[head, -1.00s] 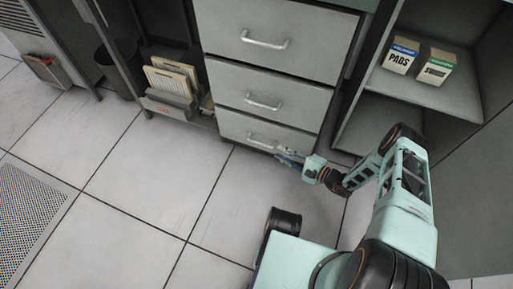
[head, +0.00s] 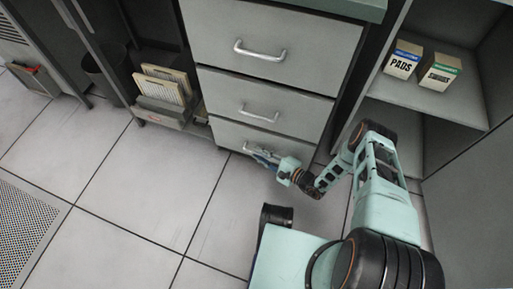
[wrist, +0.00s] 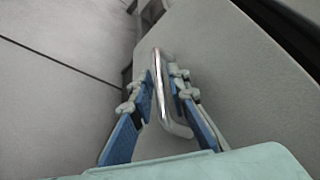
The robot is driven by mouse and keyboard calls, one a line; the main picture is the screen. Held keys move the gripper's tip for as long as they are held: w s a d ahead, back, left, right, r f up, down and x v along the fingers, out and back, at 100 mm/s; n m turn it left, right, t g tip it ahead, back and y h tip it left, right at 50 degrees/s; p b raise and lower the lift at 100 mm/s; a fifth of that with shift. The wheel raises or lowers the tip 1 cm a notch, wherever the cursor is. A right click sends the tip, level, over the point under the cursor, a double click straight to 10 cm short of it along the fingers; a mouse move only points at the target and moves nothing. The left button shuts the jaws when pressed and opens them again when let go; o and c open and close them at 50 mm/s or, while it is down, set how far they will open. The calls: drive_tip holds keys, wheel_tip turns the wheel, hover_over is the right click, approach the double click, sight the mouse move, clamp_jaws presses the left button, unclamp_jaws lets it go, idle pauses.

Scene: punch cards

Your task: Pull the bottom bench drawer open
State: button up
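The bottom bench drawer (head: 231,133) is the lowest grey front of the drawer unit. It looks about flush with the drawers above it. Its metal bar handle (wrist: 163,90) runs between the two blue-padded fingers of my gripper (wrist: 162,82) in the wrist view. One finger is on each side of the bar, close to it. I cannot tell whether both pads touch it. In the head view my gripper (head: 263,157) is low at the front of the bottom drawer, over its handle, and partly hides it.
The middle drawer (head: 290,108) and top drawer (head: 310,45) look shut. At right, an open shelf (head: 425,98) holds two small boxes, one marked PADS (head: 402,60). At left, a holder with cards (head: 163,88) stands near a dark bin (head: 103,75). The tiled floor in front is clear.

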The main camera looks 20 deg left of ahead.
drive_tip(key=shift+w+a+f, duration=0.1)
drive_tip(key=shift+w+a, duration=0.05)
drive_tip(key=shift+a, duration=0.3)
drive_tip(key=shift+c, duration=0.7)
clamp_jaws()
